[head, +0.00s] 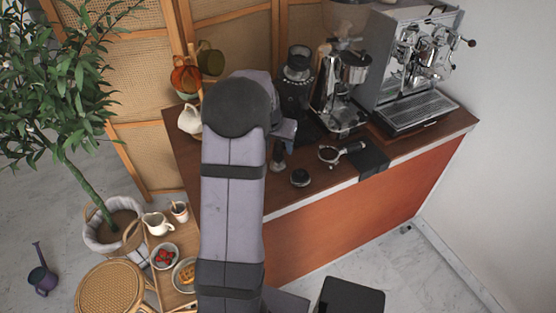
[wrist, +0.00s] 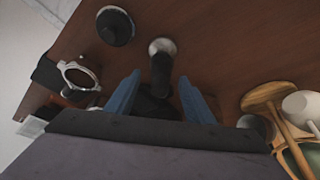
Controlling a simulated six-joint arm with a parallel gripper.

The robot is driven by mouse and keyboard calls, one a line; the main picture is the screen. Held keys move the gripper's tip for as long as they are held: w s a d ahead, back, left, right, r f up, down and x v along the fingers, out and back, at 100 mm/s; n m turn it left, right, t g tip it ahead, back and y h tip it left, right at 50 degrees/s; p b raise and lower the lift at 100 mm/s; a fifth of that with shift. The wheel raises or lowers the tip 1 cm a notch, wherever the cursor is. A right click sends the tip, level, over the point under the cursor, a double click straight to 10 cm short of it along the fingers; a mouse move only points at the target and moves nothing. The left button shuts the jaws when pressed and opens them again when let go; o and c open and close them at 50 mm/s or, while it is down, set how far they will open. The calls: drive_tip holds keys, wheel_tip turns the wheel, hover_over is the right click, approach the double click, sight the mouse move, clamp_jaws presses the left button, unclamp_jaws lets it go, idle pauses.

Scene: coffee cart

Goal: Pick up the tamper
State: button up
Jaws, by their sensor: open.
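The tamper, with a dark handle and a round silver end, shows at the upper middle of the wrist view (wrist: 161,48). In the head view, the tamper (head: 278,164) is on the wooden counter, just right of my arm and partly hidden. I cannot tell whether it is upright or tilted. My gripper (wrist: 160,77) is open, its two blue fingers on either side of the dark handle, with gaps visible on both sides. In the head view, my arm hides most of the gripper, and only a bluish part (head: 287,130) shows.
A low black round tool (head: 300,177) and a portafilter (head: 330,154) lie to the right, near the counter's front edge. A grinder (head: 345,85) and espresso machine (head: 415,65) stand behind. A white pitcher (head: 189,121) stands left; a wooden utensil (wrist: 268,95) shows in the wrist view.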

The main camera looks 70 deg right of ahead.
drive_tip(key=shift+f, duration=0.15)
clamp_jaws()
drive_tip(key=shift+d, duration=0.1)
drive_tip(key=shift+r, duration=0.2)
